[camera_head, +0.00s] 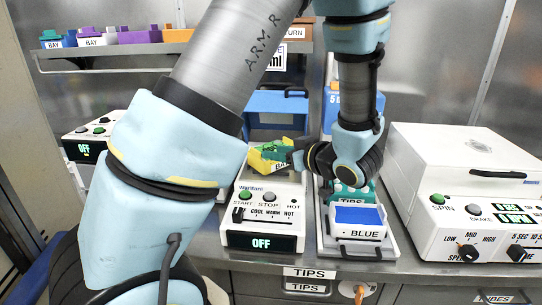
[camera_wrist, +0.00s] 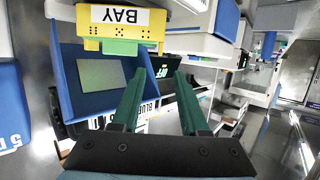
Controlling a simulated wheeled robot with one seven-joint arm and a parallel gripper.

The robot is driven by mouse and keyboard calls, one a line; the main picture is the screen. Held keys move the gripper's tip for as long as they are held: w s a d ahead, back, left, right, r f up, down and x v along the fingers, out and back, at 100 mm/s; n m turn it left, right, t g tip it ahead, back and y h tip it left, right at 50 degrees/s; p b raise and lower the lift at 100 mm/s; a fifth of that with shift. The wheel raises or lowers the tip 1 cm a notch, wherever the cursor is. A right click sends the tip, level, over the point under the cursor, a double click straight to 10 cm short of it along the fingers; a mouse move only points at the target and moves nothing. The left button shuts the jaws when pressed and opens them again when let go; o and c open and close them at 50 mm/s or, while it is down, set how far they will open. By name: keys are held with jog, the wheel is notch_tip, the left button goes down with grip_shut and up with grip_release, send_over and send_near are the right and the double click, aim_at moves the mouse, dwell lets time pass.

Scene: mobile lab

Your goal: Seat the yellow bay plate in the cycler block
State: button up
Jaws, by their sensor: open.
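The yellow bay plate (camera_head: 260,163) has a green top part and a BAY label. In the head view it is at the back of the white cycler block (camera_head: 245,213), in front of the raised blue lid, and looks tilted. Whether it rests in the block or just above it is hard to tell. My gripper (camera_head: 291,153) is right beside the plate, partly hiding it. In the wrist view the plate (camera_wrist: 125,20) is at the top, beyond the open green fingertips (camera_wrist: 160,72), with nothing between them. The block's display reads OFF.
A large white centrifuge-like machine (camera_head: 465,185) fills the right side. A shelf (camera_head: 130,49) with coloured bay plates runs along the back left. Another box (camera_head: 90,133) showing OFF stands left.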

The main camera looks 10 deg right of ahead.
aim_at(261, 159)
jog(key=x, duration=0.2)
jog(key=p+x, duration=0.1)
jog(key=x, duration=0.2)
jog(key=p+x, duration=0.1)
jog(key=x, duration=0.1)
jog(key=shift+w+a+f, duration=0.1)
jog(key=shift+w+f, duration=0.2)
jog(key=shift+f, duration=0.05)
grip_shut()
dwell(1.1)
